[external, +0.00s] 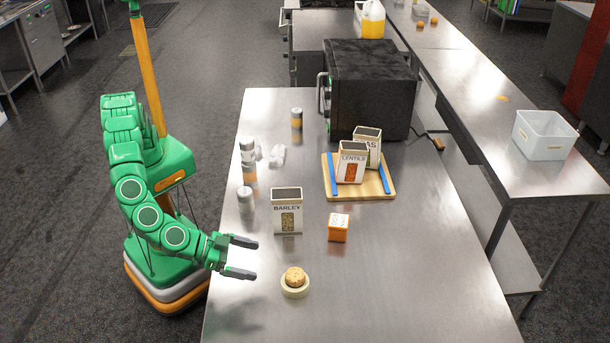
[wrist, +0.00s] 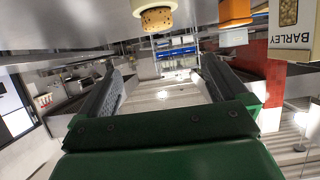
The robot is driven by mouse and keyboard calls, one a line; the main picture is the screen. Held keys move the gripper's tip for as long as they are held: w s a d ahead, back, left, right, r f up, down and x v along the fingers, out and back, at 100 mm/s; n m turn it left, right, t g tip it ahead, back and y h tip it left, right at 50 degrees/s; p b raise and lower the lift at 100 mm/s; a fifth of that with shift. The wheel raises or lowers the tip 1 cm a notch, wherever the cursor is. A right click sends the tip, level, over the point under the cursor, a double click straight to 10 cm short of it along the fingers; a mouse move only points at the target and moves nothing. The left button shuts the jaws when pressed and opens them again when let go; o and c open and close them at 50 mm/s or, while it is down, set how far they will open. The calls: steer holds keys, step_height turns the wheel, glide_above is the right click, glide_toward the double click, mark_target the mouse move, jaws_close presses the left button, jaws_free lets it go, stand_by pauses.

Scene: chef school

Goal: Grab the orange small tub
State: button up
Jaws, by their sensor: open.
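The orange small tub (external: 338,228) is a small orange box-shaped tub with a pale label on top. It stands on the steel table, right of the barley box (external: 287,211). In the wrist view, which looks upside down, the tub (wrist: 235,12) is cut by the top edge. My gripper (external: 246,258) is open and empty over the table's left part, left of the tub and well apart from it. Its two fingers also show in the wrist view (wrist: 163,68), with nothing between them.
A wooden board (external: 378,192) with the lentils box (external: 351,163) and another box stands behind the tub. Several small jars (external: 246,197) line the left side. The table's front right is clear.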

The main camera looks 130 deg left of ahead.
steer(key=w+a+n+h, duration=0.1)
steer(key=w+a, duration=0.1)
steer(key=a, duration=0.1)
steer(key=w+a+r+n+t+h, duration=0.1)
steer(key=w+a+n, duration=0.1)
steer(key=w+a, duration=0.1)
steer(key=w+a+n+h, duration=0.1)
steer(key=w+a, duration=0.2)
steer(key=shift+w+r+n+t+h, duration=0.2)
steer(key=shift+r+n+t+h, duration=0.1)
steer(key=shift+r+n+h, duration=0.1)
steer(key=a+n+t+h, duration=0.1)
steer(key=a+n+h, duration=0.85)
steer(key=a, duration=1.05)
steer(key=s+a+r+n+g+h, duration=0.1)
steer(key=s+a+n+h, duration=0.4)
steer(key=s+a, duration=0.4)
steer(key=y, duration=0.1)
glide_toward(337, 218)
steer(key=w+d, duration=0.1)
steer(key=w, duration=0.2)
steer(key=shift+d+f+n, duration=0.25)
steer(key=shift+f+n, duration=0.1)
steer(key=shift+f, duration=0.4)
steer(key=shift+x, duration=3.75)
steer(key=shift+d, duration=0.1)
